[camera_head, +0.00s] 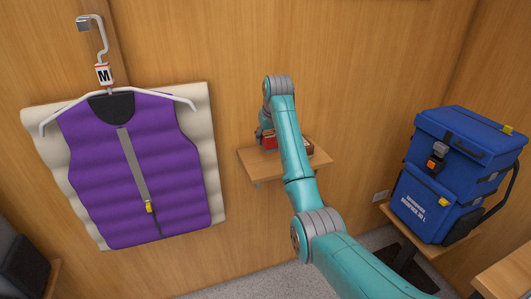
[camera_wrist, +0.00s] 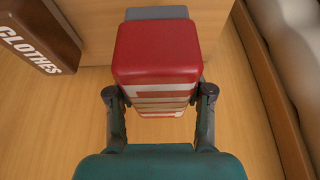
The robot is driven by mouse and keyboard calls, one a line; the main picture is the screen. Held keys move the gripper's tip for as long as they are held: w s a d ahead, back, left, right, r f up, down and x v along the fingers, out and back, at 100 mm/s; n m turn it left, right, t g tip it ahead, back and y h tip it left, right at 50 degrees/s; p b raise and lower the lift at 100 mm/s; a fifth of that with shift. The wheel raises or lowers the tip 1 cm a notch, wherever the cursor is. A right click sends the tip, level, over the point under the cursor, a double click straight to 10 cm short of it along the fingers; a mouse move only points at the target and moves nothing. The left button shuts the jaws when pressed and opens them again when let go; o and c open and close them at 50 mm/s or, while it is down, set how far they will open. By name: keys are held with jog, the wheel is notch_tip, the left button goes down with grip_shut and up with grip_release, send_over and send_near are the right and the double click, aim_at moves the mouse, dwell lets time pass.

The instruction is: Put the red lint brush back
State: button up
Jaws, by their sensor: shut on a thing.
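The red lint brush (camera_wrist: 157,52) is between the fingers of my gripper (camera_wrist: 160,92) in the wrist view. It has a red block-like top, a red-and-white striped side and a grey part at its far end. My fingers are shut on it from both sides. In the head view, the red brush (camera_head: 269,143) shows low over the left part of the small wooden shelf (camera_head: 290,168), partly behind my arm. I cannot tell whether it touches the shelf. My gripper (camera_head: 262,137) is mostly hidden there.
A brown block marked CLOTHES (camera_wrist: 38,36) lies on the shelf, beside the red brush with a gap. A purple vest (camera_head: 135,165) hangs on a cream backing at the left. The shelf's front is bare.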

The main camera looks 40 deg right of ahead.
aim_at(270, 135)
jog(key=shift+f, duration=3)
jog(key=shift+f, duration=0.1)
jog(key=o, duration=1)
jog(key=v, duration=1.2)
jog(key=shift+s, duration=0.1)
